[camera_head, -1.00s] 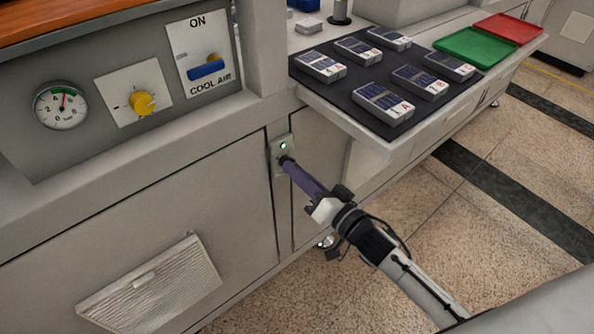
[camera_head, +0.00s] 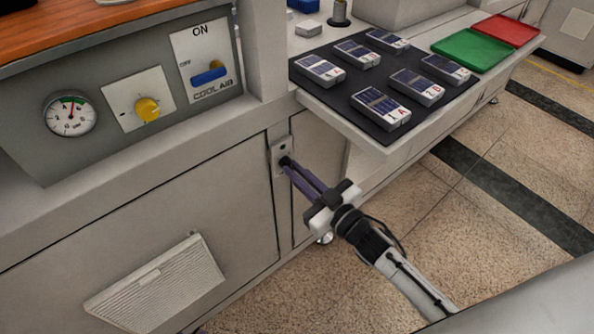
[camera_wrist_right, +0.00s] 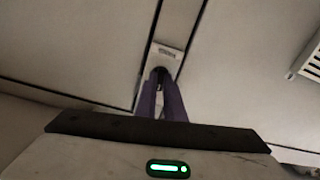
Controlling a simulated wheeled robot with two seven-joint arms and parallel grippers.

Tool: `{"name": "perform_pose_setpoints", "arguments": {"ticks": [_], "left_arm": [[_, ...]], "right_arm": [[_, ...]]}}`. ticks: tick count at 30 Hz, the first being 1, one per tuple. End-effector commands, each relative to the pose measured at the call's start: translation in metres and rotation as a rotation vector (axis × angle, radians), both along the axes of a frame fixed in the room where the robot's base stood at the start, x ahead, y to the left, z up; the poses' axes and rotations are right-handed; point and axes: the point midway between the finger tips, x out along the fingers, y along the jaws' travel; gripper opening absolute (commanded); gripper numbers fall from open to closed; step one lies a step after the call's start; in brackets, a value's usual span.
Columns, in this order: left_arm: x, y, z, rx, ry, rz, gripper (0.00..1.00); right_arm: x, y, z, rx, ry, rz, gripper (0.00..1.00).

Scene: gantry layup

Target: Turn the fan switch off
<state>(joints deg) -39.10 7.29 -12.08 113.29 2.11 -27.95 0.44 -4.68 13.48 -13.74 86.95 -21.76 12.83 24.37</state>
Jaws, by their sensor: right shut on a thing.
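The fan switch is a small pale plate (camera_head: 281,148) on the cabinet front below the overhanging shelf. Its indicator near the top shows no green light. My right gripper (camera_head: 287,163) reaches it from the lower right, its long purple fingers shut on the switch's dark lever, which the fingertips mostly hide. In the right wrist view the switch plate (camera_wrist_right: 167,55) with a small label stands above the fingertips (camera_wrist_right: 160,75), which meet over the dark lever. My left gripper is not in view.
A blue COOL AIR switch (camera_head: 210,74), a yellow knob (camera_head: 148,109) and a gauge (camera_head: 70,116) sit on the panel at upper left. A dark mat (camera_head: 345,100) with several boxes lies on the overhanging shelf. A vent (camera_head: 160,283) is at lower left.

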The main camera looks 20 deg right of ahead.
Motion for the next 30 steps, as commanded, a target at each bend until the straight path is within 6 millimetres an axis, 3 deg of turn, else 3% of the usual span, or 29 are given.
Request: {"name": "perform_pose_setpoints", "arguments": {"ticks": [15, 30], "left_arm": [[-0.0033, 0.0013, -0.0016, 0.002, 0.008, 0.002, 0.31], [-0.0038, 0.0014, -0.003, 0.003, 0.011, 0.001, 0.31]], "right_arm": [[-0.0002, -0.0004, -0.0003, -0.423, -0.154, 0.0, 0.0], [-0.0002, -0.0002, -0.0002, -0.6, -0.218, 0.0, 0.0]]}}
